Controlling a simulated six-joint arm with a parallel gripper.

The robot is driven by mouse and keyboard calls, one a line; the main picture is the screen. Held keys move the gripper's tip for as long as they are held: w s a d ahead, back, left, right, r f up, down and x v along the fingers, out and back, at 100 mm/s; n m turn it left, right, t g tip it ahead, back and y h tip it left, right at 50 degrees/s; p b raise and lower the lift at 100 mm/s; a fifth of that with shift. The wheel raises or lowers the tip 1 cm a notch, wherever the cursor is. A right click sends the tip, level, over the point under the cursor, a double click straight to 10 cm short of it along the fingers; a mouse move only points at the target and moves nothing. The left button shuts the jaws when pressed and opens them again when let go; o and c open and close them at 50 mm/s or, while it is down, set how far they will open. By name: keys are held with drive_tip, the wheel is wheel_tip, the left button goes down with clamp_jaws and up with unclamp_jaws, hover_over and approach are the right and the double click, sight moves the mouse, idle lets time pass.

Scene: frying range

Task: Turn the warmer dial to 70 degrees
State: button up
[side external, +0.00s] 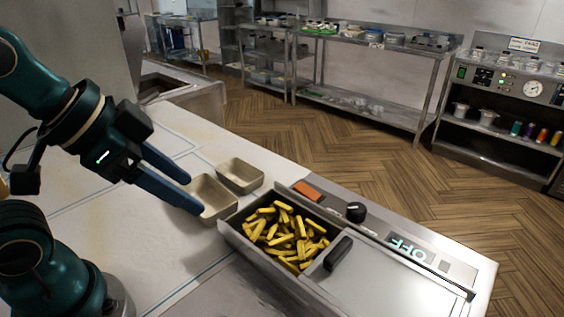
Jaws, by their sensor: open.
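The warmer dial (356,212) is a round black knob with a light mark on top. It sits on the pale panel behind the tray of fries (243,236). A display (404,247) to its right reads OFF, upside down in this view. My gripper (193,194) is open and empty, its two blue fingers pointing down to the right. It is well left of the dial and above the counter near two beige containers. It does not touch the dial.
Two empty beige containers, one (213,186) nearer my fingers and one (240,178) behind it, stand left of the fries. An orange block (307,191) lies left of the dial. A black handle (338,254) rises in front of the dial. The counter (150,235) at left is mostly clear.

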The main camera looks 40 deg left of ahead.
drive_tip(key=w+d+r+m+h, duration=0.4)
drive_tip(key=w+d+r+m, duration=0.15)
drive_tip(key=w, duration=0.45)
drive_tip(key=m+g+h, duration=0.1)
drive_tip(key=h, duration=0.1)
hover_over(356, 208)
drive_tip(key=s+a, duration=0.2)
drive_tip(key=a, duration=0.2)
wheel_tip(356, 208, down, 16)
drive_tip(key=shift+s+d+f, duration=0.1)
drive_tip(key=shift+s+d, duration=0.05)
drive_tip(key=shift+f, duration=0.4)
drive_tip(key=shift+d+f, duration=0.25)
drive_tip(key=shift+x, duration=2.15)
drive_tip(key=shift+c, duration=0.3)
clamp_jaws()
